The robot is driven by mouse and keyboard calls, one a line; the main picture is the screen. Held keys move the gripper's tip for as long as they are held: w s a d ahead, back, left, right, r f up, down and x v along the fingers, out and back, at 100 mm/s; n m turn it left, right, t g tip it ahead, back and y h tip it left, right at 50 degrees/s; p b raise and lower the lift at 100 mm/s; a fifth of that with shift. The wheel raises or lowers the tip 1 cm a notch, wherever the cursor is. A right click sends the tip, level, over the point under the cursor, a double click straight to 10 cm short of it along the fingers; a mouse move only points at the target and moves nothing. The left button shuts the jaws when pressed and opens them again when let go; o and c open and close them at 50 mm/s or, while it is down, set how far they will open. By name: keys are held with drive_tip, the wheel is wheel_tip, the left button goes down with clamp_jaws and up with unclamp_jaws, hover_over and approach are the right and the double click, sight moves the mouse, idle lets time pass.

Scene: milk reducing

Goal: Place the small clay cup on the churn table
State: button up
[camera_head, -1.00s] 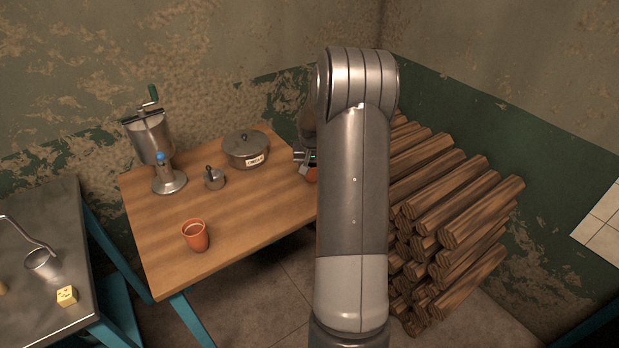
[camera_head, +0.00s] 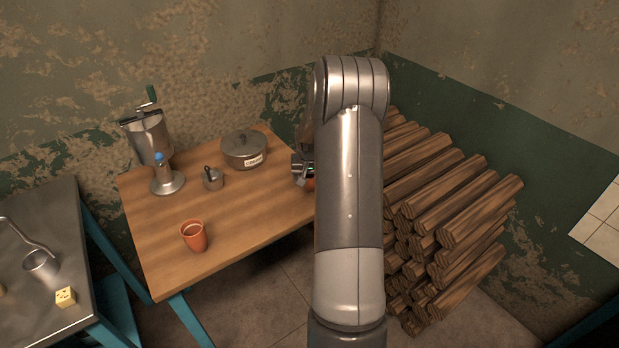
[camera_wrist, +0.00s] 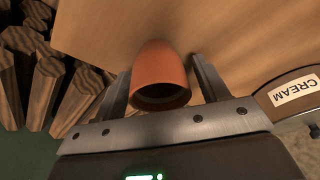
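An orange-brown clay cup (camera_wrist: 160,72) stands between the two fingers of my gripper (camera_wrist: 161,80) in the wrist view. Its dark mouth faces the gripper's palm. The fingers are spread, with narrow gaps seeming to show on both sides of the cup. In the head view, a sliver of this cup (camera_head: 310,184) shows at the right end of the wooden table (camera_head: 240,215), mostly hidden by my arm. Another clay cup (camera_head: 194,237) stands upright near the table's front edge. Which cup is smaller is hard to tell.
A hand-cranked metal machine (camera_head: 150,140), a small metal weight-like piece (camera_head: 213,180) and a lidded pot labelled CREAM (camera_head: 240,150) stand on the wooden table. Stacked logs (camera_head: 440,200) lie right of it. A grey table (camera_head: 60,230) with a ladle and cheese stands left.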

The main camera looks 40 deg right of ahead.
drive_tip(key=shift+o, duration=0.2)
drive_tip(key=v, duration=1.1)
drive_tip(key=shift+r, duration=0.2)
drive_tip(key=s+a+r+n+t, duration=0.1)
drive_tip(key=s+a+r+n, duration=0.1)
drive_tip(key=s+a+r, duration=0.45)
drive_tip(key=s+a+r+n, duration=0.1)
drive_tip(key=s+a+r, duration=0.2)
drive_tip(key=a+r, duration=0.65)
drive_tip(key=s+a+n+t+y, duration=0.1)
drive_tip(key=s+a+n+t, duration=0.1)
drive_tip(key=s+a, duration=1.2)
drive_tip(key=s+n, duration=0.1)
drive_tip(key=s, duration=0.3)
drive_tip(key=shift+s+a+r+n+y, duration=0.2)
drive_tip(key=shift+a+r+n+y, duration=0.1)
drive_tip(key=shift+n+y, duration=0.1)
